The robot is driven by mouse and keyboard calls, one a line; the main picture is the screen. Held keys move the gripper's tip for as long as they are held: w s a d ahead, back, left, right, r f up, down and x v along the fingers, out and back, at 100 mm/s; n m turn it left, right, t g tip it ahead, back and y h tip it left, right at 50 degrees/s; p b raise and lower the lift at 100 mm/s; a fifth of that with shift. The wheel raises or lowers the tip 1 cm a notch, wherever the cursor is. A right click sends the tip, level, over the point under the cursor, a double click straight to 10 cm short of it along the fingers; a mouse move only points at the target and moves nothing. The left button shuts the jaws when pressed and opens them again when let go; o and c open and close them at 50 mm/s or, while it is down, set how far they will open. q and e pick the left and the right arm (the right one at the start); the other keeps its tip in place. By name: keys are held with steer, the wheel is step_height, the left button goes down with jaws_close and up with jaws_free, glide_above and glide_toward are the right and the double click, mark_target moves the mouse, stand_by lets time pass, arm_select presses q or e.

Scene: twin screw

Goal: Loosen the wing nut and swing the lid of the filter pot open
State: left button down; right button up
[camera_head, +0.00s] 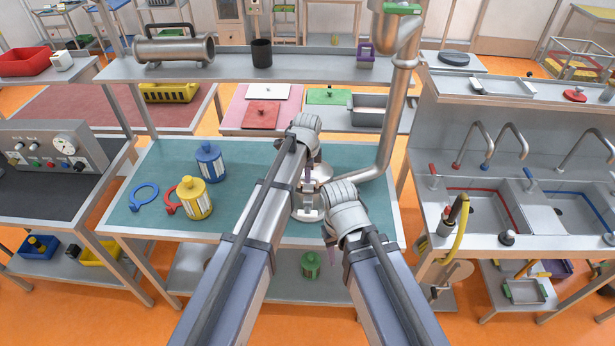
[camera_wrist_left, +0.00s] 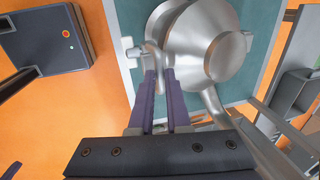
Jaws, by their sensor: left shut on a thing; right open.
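The filter pot (camera_wrist_left: 190,35) is a round metal vessel on the teal table, with its lid down in the left wrist view. In the head view the pot (camera_head: 324,174) is partly hidden behind my arms. My left gripper (camera_wrist_left: 159,76) is shut on the grey wing nut (camera_wrist_left: 157,58) at the pot's near edge, and its purple fingers reach down to it in the head view (camera_head: 308,175). My right gripper (camera_head: 329,242) is open and empty, lower and nearer than the pot, at the table's front edge. Its fingertips are partly hidden.
A steel pipe (camera_head: 386,140) rises beside the pot on the right. A sink (camera_head: 482,222) stands to the right.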

arm_select(q)
steer(key=w+r+p, duration=0.2)
steer(key=w+r, duration=0.1)
steer(key=w+r+p, duration=0.2)
steer(key=r+p, duration=0.1)
steer(key=r, duration=0.1)
steer(key=shift+w+p, duration=0.3)
steer(key=shift+w, duration=0.1)
steer(key=shift+w+r, duration=0.15)
steer(key=shift+w, duration=0.3)
steer(key=c, duration=1.3)
jaws_free()
steer(key=shift+o, duration=0.7)
steer(key=shift+w+f, duration=0.2)
steer(key=shift+f, duration=0.05)
steer(key=shift+s+r, duration=0.1)
steer(key=shift+s, duration=0.05)
